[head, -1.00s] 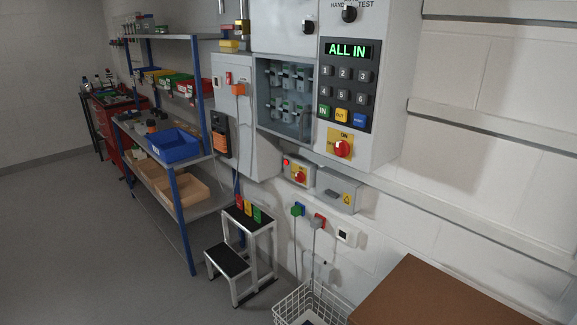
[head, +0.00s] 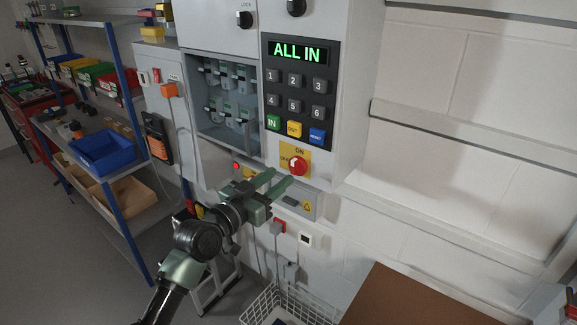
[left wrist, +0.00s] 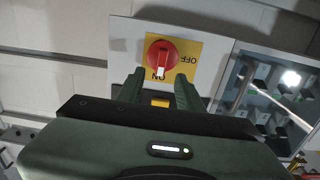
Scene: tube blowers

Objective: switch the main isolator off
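The red rotary knob of the isolator (head: 298,166) sits on a yellow plate marked ON and OFF, below the keypad of the grey cabinet. In the left wrist view the knob (left wrist: 160,56) appears upside down, and its white mark points to ON. My left gripper (head: 282,179) is open and empty, just below and in front of the knob. In the left wrist view its two fingers (left wrist: 160,80) stand apart, with the knob just beyond their tips. I cannot tell whether they touch it. My right gripper does not show.
The keypad display (head: 297,52) reads ALL IN. A lower box with a red light (head: 236,165) is partly hidden by my left gripper. A key cabinet (head: 222,100) is left of the keypad. A wire basket (head: 290,305) and brown surface (head: 420,300) are below.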

